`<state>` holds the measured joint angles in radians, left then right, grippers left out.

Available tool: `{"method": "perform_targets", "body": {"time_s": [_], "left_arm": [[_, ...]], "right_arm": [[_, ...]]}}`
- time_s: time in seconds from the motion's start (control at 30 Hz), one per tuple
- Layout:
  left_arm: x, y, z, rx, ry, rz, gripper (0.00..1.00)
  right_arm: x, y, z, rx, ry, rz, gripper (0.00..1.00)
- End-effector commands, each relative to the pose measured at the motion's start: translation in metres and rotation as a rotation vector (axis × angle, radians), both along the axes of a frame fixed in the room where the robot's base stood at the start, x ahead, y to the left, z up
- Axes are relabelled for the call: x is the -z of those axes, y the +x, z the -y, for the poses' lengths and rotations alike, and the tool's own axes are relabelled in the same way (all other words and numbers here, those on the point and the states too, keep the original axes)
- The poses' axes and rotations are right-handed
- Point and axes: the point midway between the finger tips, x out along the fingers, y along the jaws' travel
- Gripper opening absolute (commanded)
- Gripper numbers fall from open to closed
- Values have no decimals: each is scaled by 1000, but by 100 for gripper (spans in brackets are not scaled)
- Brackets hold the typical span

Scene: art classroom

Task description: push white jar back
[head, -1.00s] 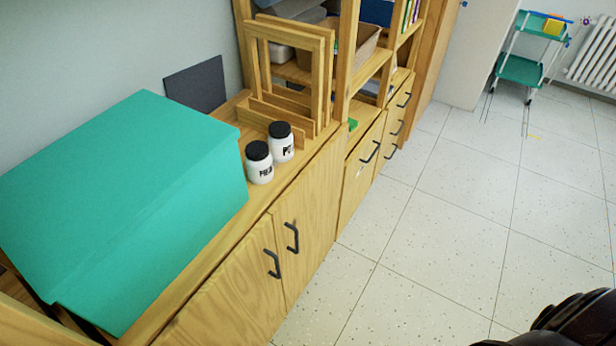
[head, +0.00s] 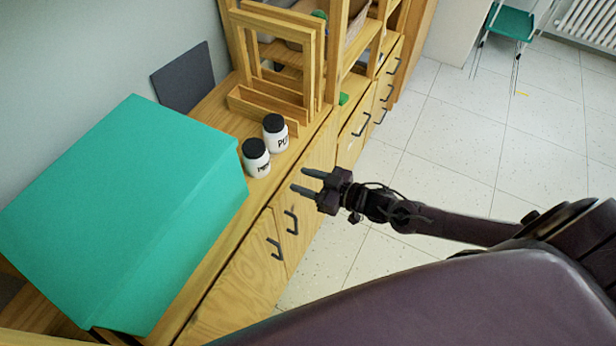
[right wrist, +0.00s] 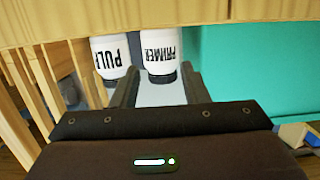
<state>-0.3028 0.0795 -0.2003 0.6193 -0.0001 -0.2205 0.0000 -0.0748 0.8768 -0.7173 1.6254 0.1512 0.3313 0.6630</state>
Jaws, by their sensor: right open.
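Two white jars with black lids stand upright, close together, on the wooden cabinet top. The nearer jar (head: 257,166) sits beside the green box; the other jar (head: 278,141) is just behind and right of it. In the right wrist view they appear upside down, with the jar labelled PRIMER (right wrist: 161,45) and the jar labelled PULP (right wrist: 109,50). My right gripper (head: 300,180) is open and empty, in front of the cabinet edge, its fingers pointing toward the jars without touching them. In the right wrist view the fingers (right wrist: 158,75) point at the jars. My left gripper is not visible.
A large green box (head: 120,200) fills the cabinet top to the left. Wooden frames (head: 262,100) and a dark panel (head: 184,78) stand behind the jars. Cabinet handles (head: 291,222) stick out below my right gripper.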

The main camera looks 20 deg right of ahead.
Motion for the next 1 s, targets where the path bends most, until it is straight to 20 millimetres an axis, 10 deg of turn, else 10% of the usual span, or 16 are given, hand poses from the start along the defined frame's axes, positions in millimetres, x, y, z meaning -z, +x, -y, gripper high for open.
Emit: {"method": "perform_targets", "body": {"time_s": [1.0], "left_arm": [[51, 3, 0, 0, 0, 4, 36]], "right_arm": [[19, 68, -52, 3, -3, 1, 41]]}}
